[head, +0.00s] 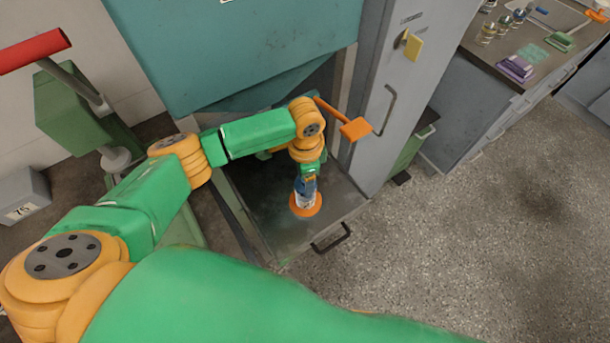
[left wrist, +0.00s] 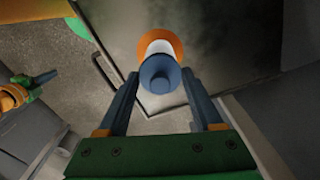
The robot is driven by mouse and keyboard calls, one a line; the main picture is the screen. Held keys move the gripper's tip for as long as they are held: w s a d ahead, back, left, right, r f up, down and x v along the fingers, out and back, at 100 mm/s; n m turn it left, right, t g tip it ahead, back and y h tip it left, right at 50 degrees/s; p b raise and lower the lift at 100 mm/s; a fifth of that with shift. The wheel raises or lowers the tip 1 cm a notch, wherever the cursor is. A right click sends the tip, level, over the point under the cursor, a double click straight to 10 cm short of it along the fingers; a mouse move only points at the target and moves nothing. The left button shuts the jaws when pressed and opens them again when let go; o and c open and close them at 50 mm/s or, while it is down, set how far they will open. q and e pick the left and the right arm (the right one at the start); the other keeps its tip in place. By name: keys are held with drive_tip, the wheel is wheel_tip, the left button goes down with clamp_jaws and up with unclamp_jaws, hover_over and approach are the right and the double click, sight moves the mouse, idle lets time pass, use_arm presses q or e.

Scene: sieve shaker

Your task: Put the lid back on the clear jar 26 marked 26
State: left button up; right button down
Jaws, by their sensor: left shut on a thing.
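A blue lid (head: 306,186) is between the fingertips of my left gripper (head: 307,181), which points down. In the left wrist view, the lid (left wrist: 160,74) has a round raised top, and the fingers of my left gripper (left wrist: 160,80) are shut on its sides. Directly below is the pale, clear jar (head: 305,199), mostly hidden by the lid. The jar stands at a round orange base (head: 316,207). I cannot tell whether the lid touches the jar's rim, and no number 26 is legible. My right gripper (left wrist: 42,78) appears small at the wrist view's left; its opening is unclear.
The jar is on a dark, dusty surface (head: 260,232) inside a recess under a teal hopper (head: 240,50). A grey cabinet wall (head: 385,60) with a handle stands close on the right. An orange lever paddle (head: 356,129) juts out near my left wrist. Open floor (head: 450,250) lies right.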

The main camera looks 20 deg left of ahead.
idle(0.3)
use_arm(q)
drive_tip(key=o, duration=1.3)
drive_tip(key=shift+o, duration=0.2)
wheel_tip(320, 180, up, 5)
drive_tip(key=p, duration=0.6)
wheel_tip(320, 180, up, 2)
drive_tip(key=shift+p, duration=0.7)
drive_tip(key=shift+c, duration=0.2)
clamp_jaws()
